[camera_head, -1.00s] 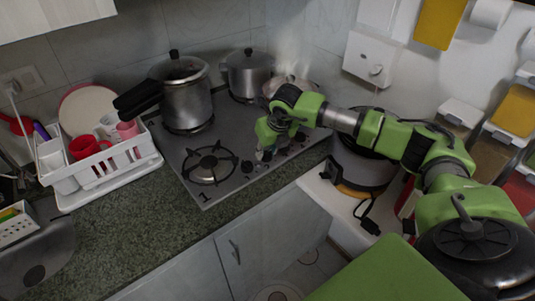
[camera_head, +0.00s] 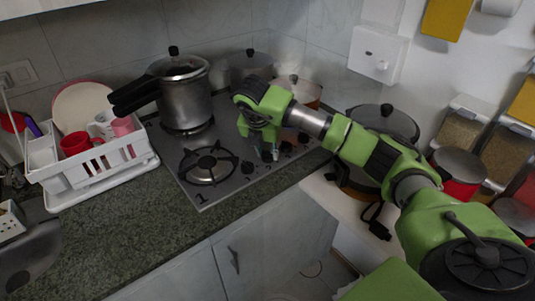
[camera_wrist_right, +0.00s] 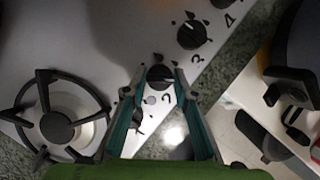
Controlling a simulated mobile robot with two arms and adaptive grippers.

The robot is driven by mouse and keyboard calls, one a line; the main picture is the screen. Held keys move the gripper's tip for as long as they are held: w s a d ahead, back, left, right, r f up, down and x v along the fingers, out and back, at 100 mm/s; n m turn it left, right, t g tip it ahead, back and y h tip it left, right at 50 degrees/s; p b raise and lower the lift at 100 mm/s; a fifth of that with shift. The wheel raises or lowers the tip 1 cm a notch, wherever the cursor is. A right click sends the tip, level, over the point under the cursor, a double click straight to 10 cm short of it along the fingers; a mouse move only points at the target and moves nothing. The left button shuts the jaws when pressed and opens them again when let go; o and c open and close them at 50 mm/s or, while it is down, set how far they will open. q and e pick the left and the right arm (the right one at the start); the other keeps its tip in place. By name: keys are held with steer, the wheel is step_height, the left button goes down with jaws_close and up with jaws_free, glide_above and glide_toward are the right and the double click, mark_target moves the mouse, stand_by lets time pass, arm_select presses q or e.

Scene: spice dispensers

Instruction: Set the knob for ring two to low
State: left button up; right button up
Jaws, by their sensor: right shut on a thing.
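The knob for ring two (camera_wrist_right: 160,76) is a black round knob on the grey cooktop (camera_wrist_right: 100,35), with an upside-down 2 beside it in the right wrist view. My right gripper (camera_wrist_right: 159,84) has its teal fingers on either side of this knob and is shut on it. In the head view my right gripper (camera_head: 269,153) points down at the cooktop's front right part and hides the knob there. The pointer's exact setting is hard to read. My left gripper is in neither view.
Another black knob (camera_wrist_right: 192,35), marked 3, sits close by. A bare burner (camera_head: 208,165) lies left of my right gripper. A pressure cooker (camera_head: 183,95), a steel pot (camera_head: 250,65) and a copper-coloured pot (camera_head: 303,90) stand behind. A dish rack (camera_head: 90,180) is at left.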

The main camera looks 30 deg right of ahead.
steer(key=shift+r+m, duration=0.1)
steer(key=shift+m, duration=0.4)
steer(key=o, duration=1.1)
steer(key=v, duration=1.2)
steer(key=shift+w+a, duration=0.15)
steer(key=shift+w, duration=0.05)
